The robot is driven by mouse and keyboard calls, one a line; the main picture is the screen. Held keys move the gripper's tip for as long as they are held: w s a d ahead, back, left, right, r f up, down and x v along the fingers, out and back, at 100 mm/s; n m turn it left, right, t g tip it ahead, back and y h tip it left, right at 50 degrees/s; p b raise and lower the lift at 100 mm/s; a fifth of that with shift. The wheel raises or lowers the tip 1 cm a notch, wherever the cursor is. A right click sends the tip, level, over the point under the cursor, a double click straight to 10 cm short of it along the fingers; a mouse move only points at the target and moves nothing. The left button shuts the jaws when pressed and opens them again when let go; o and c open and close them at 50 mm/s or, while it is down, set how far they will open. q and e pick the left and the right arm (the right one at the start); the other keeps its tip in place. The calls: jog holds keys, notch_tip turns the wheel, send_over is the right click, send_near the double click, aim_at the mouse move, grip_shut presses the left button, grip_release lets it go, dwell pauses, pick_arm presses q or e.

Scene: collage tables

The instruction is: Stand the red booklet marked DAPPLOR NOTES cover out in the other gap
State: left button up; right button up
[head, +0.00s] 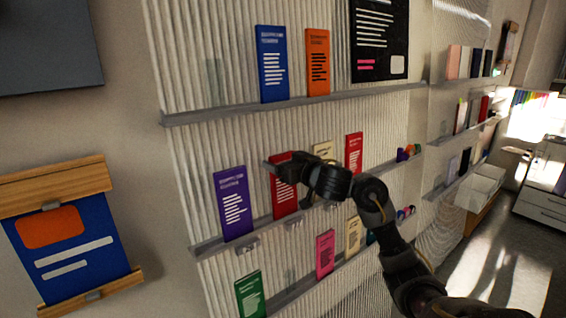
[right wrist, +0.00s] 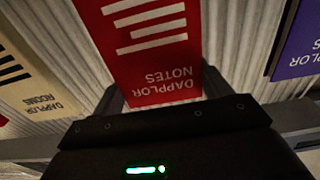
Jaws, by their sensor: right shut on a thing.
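The red booklet marked DAPPLOR NOTES (head: 285,200) is upright, cover out, at the middle ledge (head: 215,244) between a purple booklet (head: 233,203) and a cream one (head: 322,152). My right gripper (head: 272,165) is shut on its upper part. I cannot tell whether its lower edge rests on the ledge. In the right wrist view the booklet (right wrist: 152,45) appears upside down between the fingers of the gripper (right wrist: 160,92), its title readable. A second red booklet (head: 354,152) stands farther right on the same ledge. My left gripper is not in view.
The upper ledge (head: 210,115) holds a blue booklet (head: 271,65) and an orange one (head: 317,62), with bare room left of the blue. The lower ledge has a green booklet (head: 250,296) and a pink one (head: 325,254), with a bare stretch between. A framed blue poster (head: 70,262) hangs left.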

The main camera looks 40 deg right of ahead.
jog(key=o, duration=1.3)
jog(key=shift+o, duration=0.2)
jog(key=s+r, duration=0.1)
jog(key=s, duration=0.9)
jog(key=shift+s+a, duration=0.15)
jog(key=shift+s, duration=0.25)
